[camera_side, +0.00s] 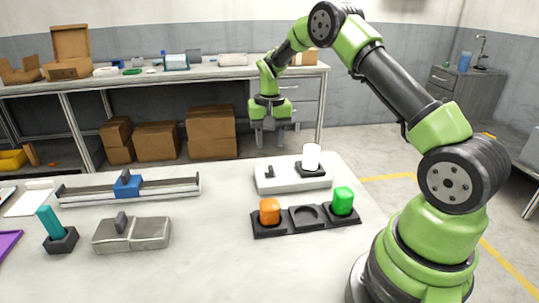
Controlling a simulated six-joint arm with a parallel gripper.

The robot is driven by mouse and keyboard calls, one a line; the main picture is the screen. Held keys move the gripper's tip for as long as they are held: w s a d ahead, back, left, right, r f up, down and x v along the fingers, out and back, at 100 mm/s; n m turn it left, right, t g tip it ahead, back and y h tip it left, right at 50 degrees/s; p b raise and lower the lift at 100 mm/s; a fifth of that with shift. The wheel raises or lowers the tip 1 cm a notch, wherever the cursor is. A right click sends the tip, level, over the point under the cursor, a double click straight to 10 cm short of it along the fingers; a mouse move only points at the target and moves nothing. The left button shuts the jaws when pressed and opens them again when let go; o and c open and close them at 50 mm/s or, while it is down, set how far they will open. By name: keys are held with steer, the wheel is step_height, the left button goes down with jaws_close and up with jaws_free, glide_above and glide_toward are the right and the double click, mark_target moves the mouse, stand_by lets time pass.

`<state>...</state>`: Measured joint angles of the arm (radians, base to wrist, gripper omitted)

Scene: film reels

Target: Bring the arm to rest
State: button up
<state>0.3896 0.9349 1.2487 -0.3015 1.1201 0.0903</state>
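My gripper (270,132) hangs in the air above the back edge of the white table (210,255), pointing down. Its two fingers are apart, with nothing visible between them. It is clear of everything on the table. My green and black arm rises at the right and reaches over to the left. A black holder (305,217) below and to the right of the gripper has an orange piece (269,211) in its left place and a green piece (343,200) in its right place. The middle place is empty. A white cylinder (311,156) stands on a pale box (285,182) behind the holder.
A rail with a blue slider (127,184) lies at the left. In front are a grey metal block (132,233) and a teal piece (50,222) in a black base. A purple item (8,242) sits at the left edge. The table's front middle is bare.

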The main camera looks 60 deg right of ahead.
steer(key=shift+r, duration=0.9)
steer(key=s+a+r+n+t, duration=0.1)
steer(key=s+a+r+t, duration=0.15)
steer(key=a+r, duration=0.35)
steer(key=s+a+r+n+t, duration=0.1)
steer(key=s+a+r, duration=0.3)
steer(key=r, duration=0.4)
steer(key=s+a+r+n+t+y, duration=0.1)
steer(key=s+a, duration=0.3)
steer(key=s, duration=0.4)
steer(key=s+a+r+n+t+y, duration=0.1)
steer(key=s+a, duration=0.3)
steer(key=s, duration=0.4)
steer(key=shift+s+r+n+t, duration=0.2)
steer(key=shift+r+n+t, duration=0.35)
steer(key=shift+t, duration=0.3)
